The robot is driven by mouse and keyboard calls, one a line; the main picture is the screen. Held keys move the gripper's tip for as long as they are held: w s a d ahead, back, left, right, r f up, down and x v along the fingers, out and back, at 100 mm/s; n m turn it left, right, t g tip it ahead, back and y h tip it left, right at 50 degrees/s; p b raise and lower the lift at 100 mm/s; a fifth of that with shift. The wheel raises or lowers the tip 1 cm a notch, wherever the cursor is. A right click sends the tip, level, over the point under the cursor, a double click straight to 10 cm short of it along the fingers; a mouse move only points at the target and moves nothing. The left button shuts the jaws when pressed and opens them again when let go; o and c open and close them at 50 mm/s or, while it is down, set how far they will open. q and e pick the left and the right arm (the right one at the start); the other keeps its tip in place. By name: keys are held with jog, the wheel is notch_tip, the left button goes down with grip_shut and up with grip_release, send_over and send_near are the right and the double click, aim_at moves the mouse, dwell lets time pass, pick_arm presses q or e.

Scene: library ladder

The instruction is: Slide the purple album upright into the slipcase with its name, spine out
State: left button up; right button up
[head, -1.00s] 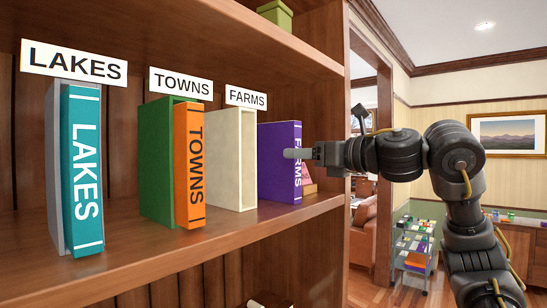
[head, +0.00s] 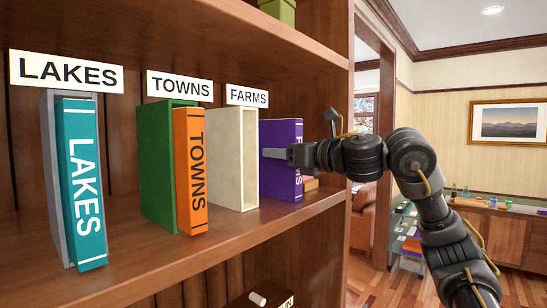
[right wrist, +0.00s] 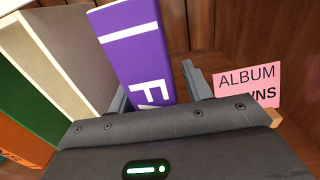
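The purple album (head: 280,133) stands upright on the shelf, spine out, just right of the cream slipcase (head: 248,160). The slipcase stands open at the front, and the FARMS sign (head: 247,96) hangs above it. My right gripper (head: 284,154) is at the album, covering part of its spine. In the right wrist view the fingers (right wrist: 155,80) are on either side of the purple album (right wrist: 133,45), with a gap at the right finger, so the gripper is open around it. My left gripper is not in view.
The teal LAKES album (head: 82,185) sits partly out of a grey slipcase (head: 55,175). The orange TOWNS album (head: 190,165) sits partly out of a green slipcase (head: 155,170). A pink card (right wrist: 247,84) stands right of the purple album. The shelf's front strip is clear.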

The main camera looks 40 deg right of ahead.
jog(key=shift+c, duration=1.1)
jog(key=shift+w, duration=0.15)
grip_shut()
jog(key=shift+r, duration=0.1)
notch_tip(320, 180, up, 8)
jog(key=shift+a+r+b, duration=0.1)
jog(key=shift+r+b, duration=0.1)
jog(key=shift+b, duration=0.55)
jog(key=shift+r, duration=0.7)
